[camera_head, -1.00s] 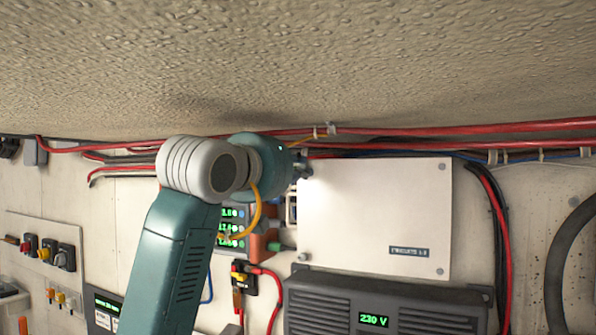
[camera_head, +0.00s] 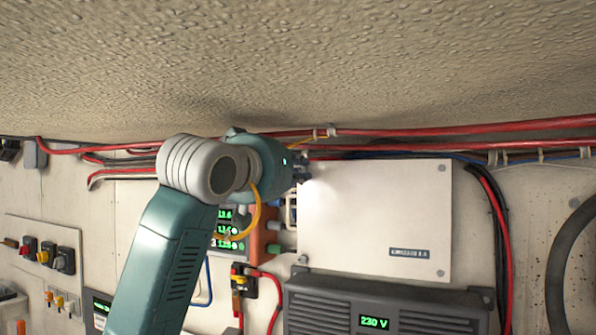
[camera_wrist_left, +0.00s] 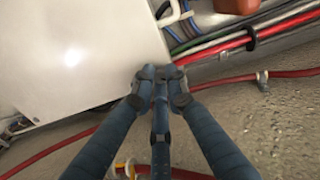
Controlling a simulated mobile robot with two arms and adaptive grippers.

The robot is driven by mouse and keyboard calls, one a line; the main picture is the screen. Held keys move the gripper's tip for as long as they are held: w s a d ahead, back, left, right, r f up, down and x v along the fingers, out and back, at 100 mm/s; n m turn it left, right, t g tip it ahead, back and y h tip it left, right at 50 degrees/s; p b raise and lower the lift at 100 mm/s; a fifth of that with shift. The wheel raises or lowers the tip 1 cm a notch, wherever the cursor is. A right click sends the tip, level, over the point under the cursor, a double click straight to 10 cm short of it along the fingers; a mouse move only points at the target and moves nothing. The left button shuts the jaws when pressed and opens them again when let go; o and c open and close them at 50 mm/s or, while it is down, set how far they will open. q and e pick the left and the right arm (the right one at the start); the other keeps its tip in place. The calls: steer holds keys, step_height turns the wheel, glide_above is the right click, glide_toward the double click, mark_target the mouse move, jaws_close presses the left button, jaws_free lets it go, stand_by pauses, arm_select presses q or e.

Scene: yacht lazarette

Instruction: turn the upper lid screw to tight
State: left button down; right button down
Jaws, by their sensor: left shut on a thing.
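The white box lid (camera_head: 372,215) is on the wall, its top left corner behind my left gripper. My left gripper (camera_head: 301,172) comes in from the left with its fingertips at that corner. In the left wrist view its fingers (camera_wrist_left: 160,76) close together at the lid's corner (camera_wrist_left: 75,60). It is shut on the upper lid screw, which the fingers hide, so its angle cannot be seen. Other lid screws show at the upper right (camera_head: 442,168), lower right (camera_head: 440,273) and lower left (camera_head: 303,259). My right gripper is not in view.
Red cables (camera_head: 470,132) run along the wall just above the lid, under the rough ceiling (camera_head: 300,60). A dark unit reading 230 V (camera_head: 400,305) sits below. An orange-edged meter panel (camera_head: 262,240) stands left of the lid, close to my wrist.

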arm_select(q)
steer(key=shift+f, duration=0.25)
steer(key=c, duration=1.7)
jaws_free()
steer(key=shift+c, duration=0.2)
steer(key=shift+r, duration=0.1)
steer(key=v, duration=1.2)
steer(key=shift+w, duration=0.1)
